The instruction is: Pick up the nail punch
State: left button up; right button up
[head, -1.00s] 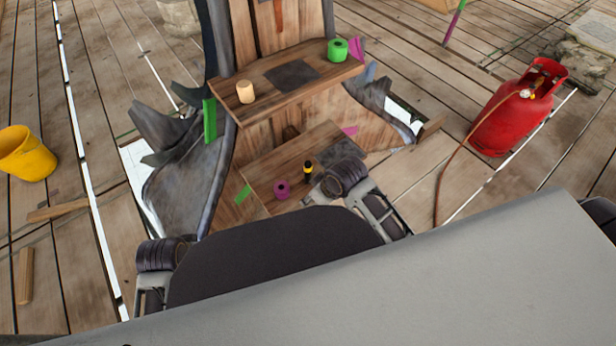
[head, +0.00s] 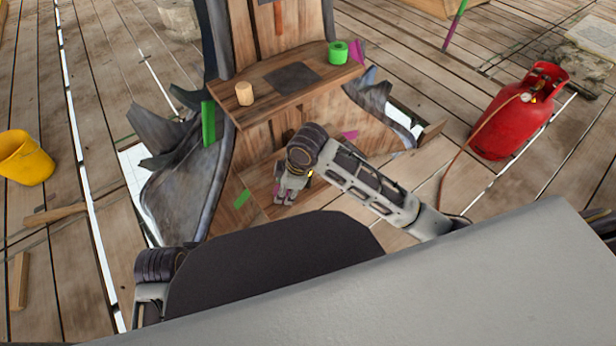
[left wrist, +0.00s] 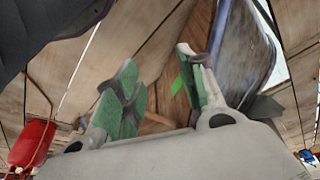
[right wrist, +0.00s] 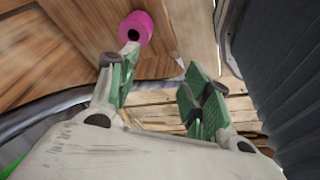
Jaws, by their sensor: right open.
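The nail punch, which looks to be the black and yellow upright piece seen earlier on the lower wooden shelf (head: 258,178), is mostly hidden behind my right arm in the head view. Only a small yellow bit shows beside the wrist. I do not see it in the right wrist view. My right gripper (head: 285,198) points down over the lower shelf. In the right wrist view its fingers (right wrist: 155,70) are open and empty, near a magenta roll (right wrist: 137,27). My left gripper is open and empty in the left wrist view (left wrist: 160,62), low at the left of the head view.
The upper shelf (head: 300,93) holds a green roll (head: 338,52) and a tan cylinder (head: 244,94). Jagged dark sheeting (head: 180,185) flanks the wooden spire. A red gas cylinder (head: 520,115) with a hose stands right. A yellow bucket (head: 25,158) stands left on the plank floor.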

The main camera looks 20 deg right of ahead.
jog(key=w+d+r+n+h, duration=0.1)
jog(key=w+d, duration=0.2)
jog(key=w+d+r+n+g+h, duration=0.1)
jog(key=w+d+n, duration=0.1)
jog(key=w+d, duration=0.1)
jog(key=w+d+n+h, duration=0.1)
jog(key=w+d, duration=0.2)
jog(key=shift+w+d+r+n+g, duration=0.2)
jog(key=shift+d+r+n+g, duration=0.05)
jog(key=shift+r+n+g, duration=0.15)
pick_arm(q)
jog(key=shift+h, duration=0.3)
jog(key=f, duration=0.1)
jog(key=d+f, duration=0.1)
jog(key=s+d+f, duration=0.1)
jog(key=shift+d+f, duration=0.1)
jog(key=shift+f, duration=0.25)
jog(key=shift+w, duration=0.1)
pick_arm(e)
jog(key=shift+f, duration=0.15)
notch_tip(320, 180, down, 7)
jog(key=b, duration=0.2)
jog(key=shift+f+b, duration=0.2)
jog(key=shift+b, duration=0.1)
jog(key=shift+f, duration=0.5)
pick_arm(q)
jog(key=shift+d+r, duration=0.25)
jog(key=shift+r, duration=0.3)
jog(key=shift+d+r, duration=0.25)
jog(key=shift+r, duration=0.3)
